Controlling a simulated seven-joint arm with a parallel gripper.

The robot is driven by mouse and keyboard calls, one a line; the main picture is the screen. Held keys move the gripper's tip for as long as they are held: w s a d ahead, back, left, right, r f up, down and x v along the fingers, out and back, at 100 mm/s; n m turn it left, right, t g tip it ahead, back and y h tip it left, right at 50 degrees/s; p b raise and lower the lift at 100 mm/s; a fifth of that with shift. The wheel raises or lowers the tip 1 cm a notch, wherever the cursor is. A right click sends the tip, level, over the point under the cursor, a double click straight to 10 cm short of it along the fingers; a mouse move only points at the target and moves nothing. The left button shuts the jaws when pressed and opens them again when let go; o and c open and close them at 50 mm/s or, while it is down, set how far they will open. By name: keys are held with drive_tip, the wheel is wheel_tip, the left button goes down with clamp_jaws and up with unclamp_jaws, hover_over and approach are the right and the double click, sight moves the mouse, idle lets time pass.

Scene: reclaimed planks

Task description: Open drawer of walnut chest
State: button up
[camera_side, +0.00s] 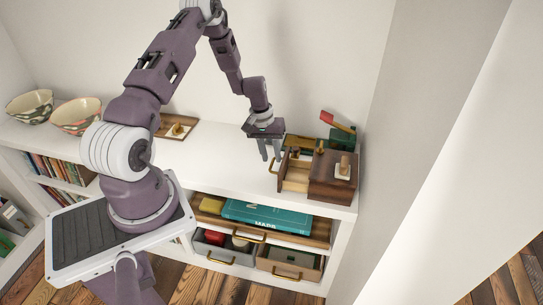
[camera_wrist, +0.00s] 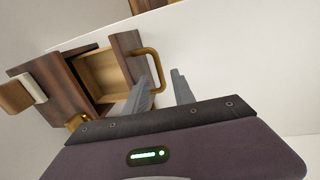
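The walnut chest (camera_side: 332,178) stands at the right end of the white shelf top. It also shows at the left of the wrist view (camera_wrist: 62,85). Its drawer (camera_side: 295,177) is pulled partly out to the left, and its pale, empty-looking interior shows in the wrist view (camera_wrist: 101,76). The drawer front carries a curved brass handle (camera_wrist: 159,69). My gripper (camera_side: 270,157) is at the handle with its fingers spread apart. In the wrist view the gripper's fingertips (camera_wrist: 160,75) lie on either side of the handle bar, with a gap visible. Whether either touches it is unclear.
A wall rises close on the right. A wooden board (camera_side: 177,127) and patterned bowls (camera_side: 76,116) are farther left; shelf top between is clear.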

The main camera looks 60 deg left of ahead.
drive_tip(key=s+d+r+m, duration=0.15)
drive_tip(key=d+r, duration=0.25)
drive_tip(key=r, duration=0.5)
drive_tip(key=s+d+r+m+t+y, duration=0.15)
drive_tip(key=d+r, duration=0.25)
drive_tip(key=r, duration=0.6)
drive_tip(key=s+d+r+m, duration=0.15)
drive_tip(key=d+r, duration=0.25)
drive_tip(key=r, duration=0.5)
drive_tip(key=s+d+r+m+t, duration=0.1)
drive_tip(key=s+d+r, duration=0.3)
drive_tip(key=s, duration=0.5)
drive_tip(key=s+d+r+m+t, duration=0.1)
drive_tip(key=s+d+r+m, duration=0.2)
drive_tip(key=s+d, duration=0.3)
drive_tip(key=s+r, duration=0.1)
drive_tip(key=s, duration=0.3)
drive_tip(key=shift+d+t, duration=0.3)
drive_tip(key=shift+t, duration=0.05)
